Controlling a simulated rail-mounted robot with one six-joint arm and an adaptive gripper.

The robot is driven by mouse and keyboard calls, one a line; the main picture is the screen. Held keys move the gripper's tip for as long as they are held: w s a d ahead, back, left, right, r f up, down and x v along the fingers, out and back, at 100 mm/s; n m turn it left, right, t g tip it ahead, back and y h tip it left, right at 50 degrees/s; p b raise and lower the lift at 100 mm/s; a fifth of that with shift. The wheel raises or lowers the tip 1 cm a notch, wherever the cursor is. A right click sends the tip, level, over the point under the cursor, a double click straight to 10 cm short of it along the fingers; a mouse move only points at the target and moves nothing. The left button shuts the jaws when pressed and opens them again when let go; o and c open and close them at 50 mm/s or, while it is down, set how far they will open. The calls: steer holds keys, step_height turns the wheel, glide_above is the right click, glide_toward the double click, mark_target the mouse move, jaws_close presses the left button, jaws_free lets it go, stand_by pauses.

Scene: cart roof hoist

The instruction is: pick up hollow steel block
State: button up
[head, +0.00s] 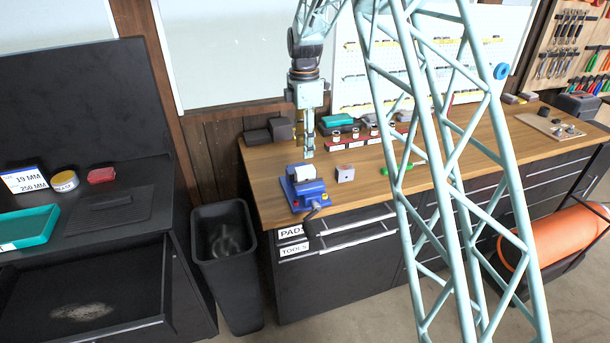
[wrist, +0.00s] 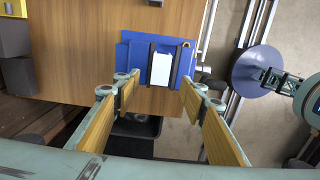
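A small grey metal block (head: 345,173) with a dark spot on its front face, which looks like the hollow steel block, sits on the wooden bench right of a blue vise (head: 295,190). The vise holds a white block (head: 304,173) between its jaws. In the wrist view the white block (wrist: 161,68) shows in the vise (wrist: 131,58). My gripper (head: 308,155) is above the bench, just behind the vise in the head view. In the wrist view my gripper (wrist: 158,92) is open, with its yellow-padded fingers apart and nothing between them.
The wooden bench (head: 262,206) holds a green-handled tool (head: 394,167), a red rack (head: 353,141) and dark blocks (head: 257,137). A black bin (head: 226,262) stands left of the bench. A pale lattice column (head: 430,150) hides part of the bench.

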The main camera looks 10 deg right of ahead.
glide_above(305, 169)
steer(key=shift+w+f, duration=0.2)
steer(key=shift+f, duration=1.85)
steer(key=shift+s+f+p, duration=0.1)
steer(key=shift+f+p, duration=0.2)
steer(key=shift+f, duration=2.35)
steer(key=shift+c, duration=0.2)
steer(key=c, duration=1.1)
